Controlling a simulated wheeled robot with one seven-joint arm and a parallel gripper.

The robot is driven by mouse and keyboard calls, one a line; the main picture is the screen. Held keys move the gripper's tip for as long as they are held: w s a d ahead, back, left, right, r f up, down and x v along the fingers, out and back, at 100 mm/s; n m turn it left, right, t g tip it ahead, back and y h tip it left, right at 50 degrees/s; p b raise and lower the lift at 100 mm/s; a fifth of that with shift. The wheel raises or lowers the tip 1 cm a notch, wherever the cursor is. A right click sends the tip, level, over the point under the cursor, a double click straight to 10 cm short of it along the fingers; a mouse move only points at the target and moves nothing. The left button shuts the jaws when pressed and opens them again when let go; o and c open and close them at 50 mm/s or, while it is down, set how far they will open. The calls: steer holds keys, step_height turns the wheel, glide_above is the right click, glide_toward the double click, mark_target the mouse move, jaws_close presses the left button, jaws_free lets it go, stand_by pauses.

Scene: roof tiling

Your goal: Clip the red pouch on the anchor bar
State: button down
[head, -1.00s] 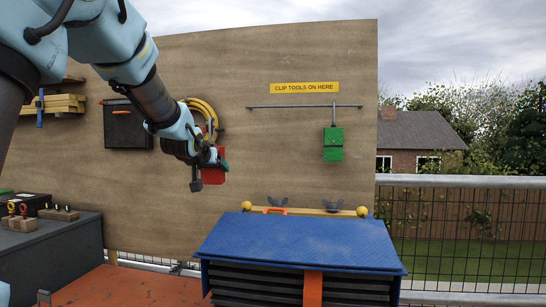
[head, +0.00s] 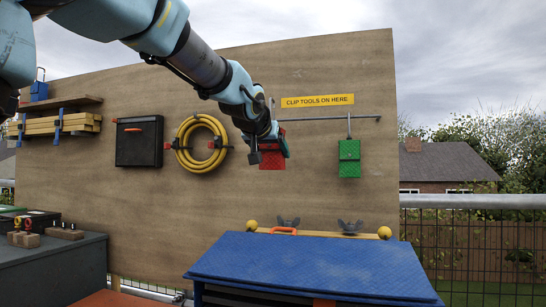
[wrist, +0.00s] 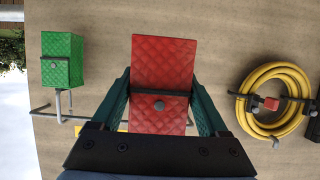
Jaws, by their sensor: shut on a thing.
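The red pouch (head: 274,158) is held in my gripper (head: 270,136), in front of the plywood board near the left end of the anchor bar (head: 340,118). In the wrist view the red pouch (wrist: 163,75) fills the space between the two dark green fingers of my gripper (wrist: 160,103). The bar is a thin grey rail under the yellow "CLIP TOOLS ON HERE" sign (head: 317,101). Its left part is hidden behind my gripper in the head view. I cannot tell whether the pouch's clip touches the bar.
A green pouch (head: 349,158) hangs from the right part of the bar. A coiled yellow hose (head: 200,144) and a black case (head: 139,141) hang on the board to the left. A blue-topped box (head: 310,265) stands below. The bar between the two pouches looks free.

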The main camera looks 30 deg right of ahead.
steer(key=w+d+p, duration=0.3)
steer(key=w+d, duration=0.2)
steer(key=shift+w+d+p, duration=0.2)
steer(key=shift+w+p, duration=0.1)
steer(key=shift+w, duration=0.1)
stand_by(0.4)
steer(key=shift+s+a+r, duration=0.1)
steer(key=shift+a, duration=0.05)
stand_by(0.6)
steer(key=shift+w+d, duration=0.55)
steer(key=shift+w+d, duration=0.1)
